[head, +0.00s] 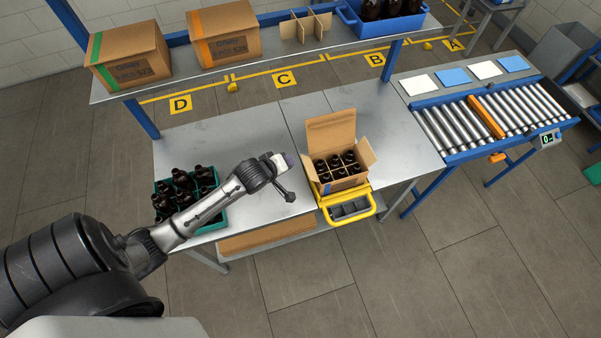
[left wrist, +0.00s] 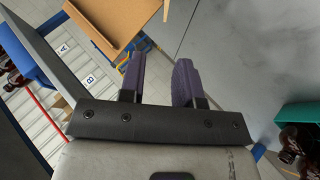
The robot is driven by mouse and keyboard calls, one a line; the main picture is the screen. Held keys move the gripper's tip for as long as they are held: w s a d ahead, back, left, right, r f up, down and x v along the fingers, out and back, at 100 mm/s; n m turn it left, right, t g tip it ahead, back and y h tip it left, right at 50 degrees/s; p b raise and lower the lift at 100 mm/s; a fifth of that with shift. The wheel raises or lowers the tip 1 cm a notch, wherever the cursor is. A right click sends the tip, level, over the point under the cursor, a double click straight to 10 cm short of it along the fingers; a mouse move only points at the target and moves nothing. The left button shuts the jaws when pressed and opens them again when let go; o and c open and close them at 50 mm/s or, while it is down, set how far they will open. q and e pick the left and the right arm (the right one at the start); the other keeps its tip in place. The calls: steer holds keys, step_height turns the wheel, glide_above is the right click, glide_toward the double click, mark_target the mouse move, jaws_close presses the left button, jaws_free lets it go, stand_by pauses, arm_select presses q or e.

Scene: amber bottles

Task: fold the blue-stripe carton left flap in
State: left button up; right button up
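The open carton (head: 347,183) stands on the bench and holds several dark bottles (head: 336,163) with dark caps. Its tall back flap (head: 331,132) stands upright, and its right flap (head: 366,153) sticks outward. Its left flap (head: 309,168) also sticks outward, towards my left gripper. My right gripper is not in view.
A yellow holder (head: 349,209) is at the carton's front. A green crate (head: 212,219) of bottles stands left, under my left arm. A shelf (head: 230,75) with cartons and a blue bin (head: 385,28) runs behind. A roller conveyor (head: 490,118) is right. Bare bench (head: 250,130) lies behind my gripper.

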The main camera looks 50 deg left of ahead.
arm_select(q)
steer(key=w+a+r+m+b, duration=0.1)
steer(key=w+a+m+b, duration=0.1)
steer(key=a+m, duration=0.3)
steer(key=n+g+h, duration=0.2)
steer(key=n+h, duration=0.2)
steer(key=h, duration=0.1)
glide_toward(309, 170)
steer(key=b+x, duration=0.1)
steer(key=x, duration=0.9)
steer(key=shift+a+f+b, duration=0.1)
steer(key=shift+b, duration=0.2)
jaws_close()
